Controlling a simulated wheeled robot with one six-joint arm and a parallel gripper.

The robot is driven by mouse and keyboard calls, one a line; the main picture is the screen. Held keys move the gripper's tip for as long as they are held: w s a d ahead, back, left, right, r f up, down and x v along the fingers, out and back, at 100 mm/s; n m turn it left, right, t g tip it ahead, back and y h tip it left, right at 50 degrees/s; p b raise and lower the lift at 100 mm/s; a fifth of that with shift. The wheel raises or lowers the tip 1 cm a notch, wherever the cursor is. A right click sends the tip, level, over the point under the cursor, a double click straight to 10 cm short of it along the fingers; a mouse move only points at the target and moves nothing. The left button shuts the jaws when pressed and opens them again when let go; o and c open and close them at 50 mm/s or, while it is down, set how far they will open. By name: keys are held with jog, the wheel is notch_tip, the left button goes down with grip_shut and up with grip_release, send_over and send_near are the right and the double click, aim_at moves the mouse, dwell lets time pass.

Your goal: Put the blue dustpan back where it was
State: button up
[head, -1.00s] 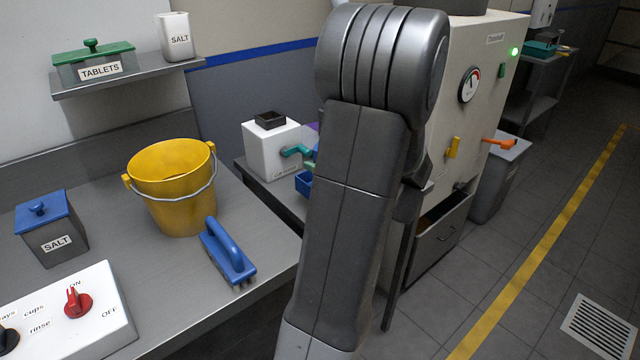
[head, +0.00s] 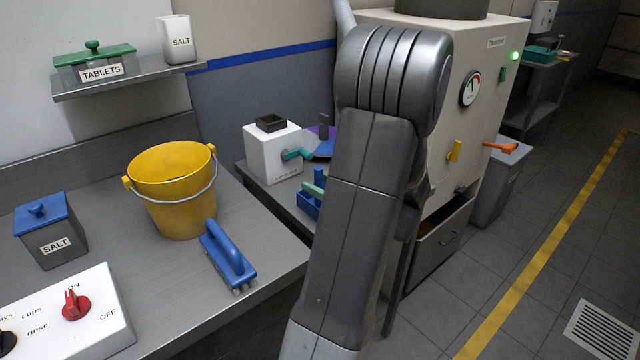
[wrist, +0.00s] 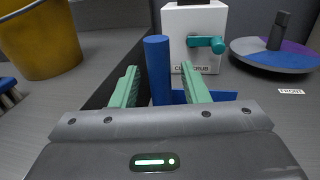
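The blue dustpan (head: 307,206) is on the lower side table, partly hidden behind my arm in the head view. Its upright round handle (wrist: 156,68) stands in the middle of the wrist view, with part of the blue pan (wrist: 227,95) to the right. My gripper (wrist: 159,75) has green fingers, one on each side of the handle. Gaps show between the handle and both fingers, so it looks open. In the head view one green finger (head: 312,189) shows just above the pan. The pan's underside is hidden.
A white scrub dispenser (head: 272,155) with a teal lever stands behind the dustpan. The steel counter at left holds a yellow bucket (head: 172,190) and a blue-handled brush (head: 228,255). A cream machine (head: 475,110) stands right.

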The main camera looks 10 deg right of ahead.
jog(key=shift+r, duration=0.15)
jog(key=shift+s+d, duration=0.15)
jog(key=shift+d, duration=0.05)
jog(key=v, duration=1.1)
jog(key=shift+s+d, duration=0.15)
jog(key=shift+s, duration=0.1)
jog(key=shift+r, duration=0.1)
jog(key=x, duration=1.2)
jog(key=shift+w+r, duration=0.1)
jog(key=shift+r, duration=0.95)
